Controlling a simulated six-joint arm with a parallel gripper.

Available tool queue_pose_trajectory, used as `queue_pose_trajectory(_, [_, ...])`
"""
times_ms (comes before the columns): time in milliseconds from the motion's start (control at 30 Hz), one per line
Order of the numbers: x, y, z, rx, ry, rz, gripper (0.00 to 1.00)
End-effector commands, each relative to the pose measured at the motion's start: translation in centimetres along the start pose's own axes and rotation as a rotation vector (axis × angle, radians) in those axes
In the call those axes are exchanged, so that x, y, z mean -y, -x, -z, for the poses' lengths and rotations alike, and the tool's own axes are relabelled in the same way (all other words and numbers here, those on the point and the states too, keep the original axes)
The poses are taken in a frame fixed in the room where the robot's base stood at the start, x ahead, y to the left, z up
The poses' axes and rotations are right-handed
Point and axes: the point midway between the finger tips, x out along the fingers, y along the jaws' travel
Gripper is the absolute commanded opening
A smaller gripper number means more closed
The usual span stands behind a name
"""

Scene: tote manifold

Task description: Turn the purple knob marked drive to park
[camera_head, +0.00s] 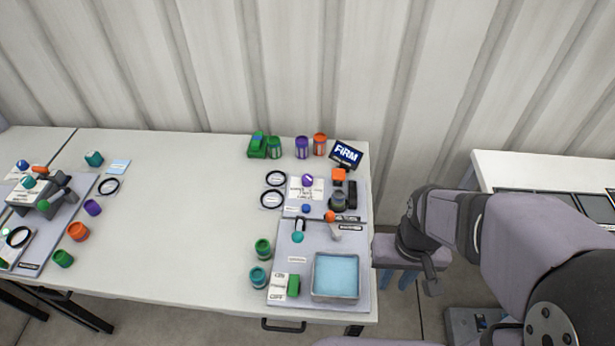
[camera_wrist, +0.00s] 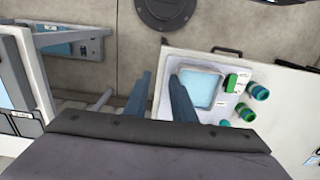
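The purple knob (camera_head: 308,181) sits on a white printed plate (camera_head: 297,194) on the upper part of the grey panel at the right end of the table. The lettering around it is too small to read. It is not seen in the wrist view. My gripper (camera_head: 431,284) hangs beyond the table's right edge, to the right of and below the knob in the head view, touching nothing. In the wrist view its two blue-grey fingers (camera_wrist: 162,95) stand apart with nothing between them.
Beside the knob are black rings (camera_head: 275,179), an orange block (camera_head: 339,174) and an orange-tipped lever (camera_head: 331,217). A blue-filled tray (camera_head: 337,297) and green switch (camera_head: 294,285) lie nearer. Cans stand left and behind. The table's middle is clear.

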Motion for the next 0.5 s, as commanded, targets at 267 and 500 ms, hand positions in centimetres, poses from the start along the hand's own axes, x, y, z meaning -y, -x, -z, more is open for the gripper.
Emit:
queue_pose_trajectory(267, [1.1,-0.7,5.2,-0.029,0.087,0.021,0.47])
queue_pose_trajectory(500, [4.2,-1.7,15.0,-0.093,0.277,0.066,0.47])
